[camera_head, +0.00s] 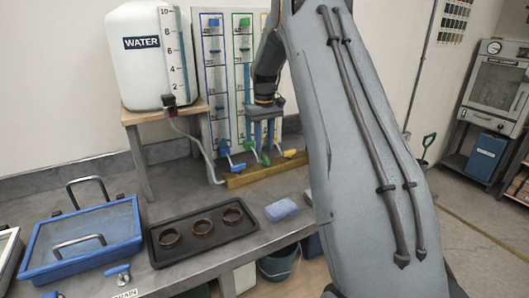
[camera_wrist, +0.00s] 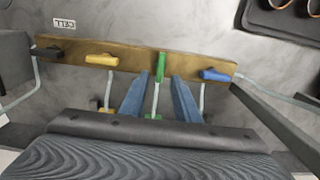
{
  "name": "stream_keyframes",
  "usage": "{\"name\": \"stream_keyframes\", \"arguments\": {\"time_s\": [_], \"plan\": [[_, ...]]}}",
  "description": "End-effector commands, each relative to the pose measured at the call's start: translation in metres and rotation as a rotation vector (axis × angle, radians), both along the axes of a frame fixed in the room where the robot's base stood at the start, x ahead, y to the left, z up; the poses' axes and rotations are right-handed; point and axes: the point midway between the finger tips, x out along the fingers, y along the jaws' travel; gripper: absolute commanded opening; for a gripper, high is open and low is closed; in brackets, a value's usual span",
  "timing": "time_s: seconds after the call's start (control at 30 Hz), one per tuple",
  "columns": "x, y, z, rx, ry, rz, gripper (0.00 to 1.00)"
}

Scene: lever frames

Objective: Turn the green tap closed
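The green tap's lever (camera_wrist: 160,66) stands across the wooden bar, in line with its clear tube in the wrist view. In the head view the green tap (camera_head: 265,158) shows low at the foot of the panel, below my gripper (camera_head: 263,145). In the wrist view my gripper (camera_wrist: 160,80) is open, with one blue finger on each side of the green tap. The lever's tip reaches beyond the fingertips. I see gaps between the fingers and the lever, and nothing is held.
The yellow tap (camera_wrist: 102,60) and blue tap (camera_wrist: 215,75) flank the green one, with levers along the wooden bar (camera_wrist: 130,64). A black lever (camera_wrist: 48,53) is at the bar's left. A dark tray (camera_head: 160,255) and water tank (camera_head: 140,75) stand left.

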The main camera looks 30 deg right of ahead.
Motion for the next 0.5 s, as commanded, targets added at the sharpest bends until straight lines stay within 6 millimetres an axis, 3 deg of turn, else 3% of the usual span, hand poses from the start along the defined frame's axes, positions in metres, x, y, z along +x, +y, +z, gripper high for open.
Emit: {"name": "stream_keyframes", "arguments": {"time_s": [0.2,0.5], "plan": [[-0.001,0.001,-0.030,0.001,0.002,0.000,0.29],[0.000,0.001,-0.044,0.000,0.000,0.000,0.29]]}}
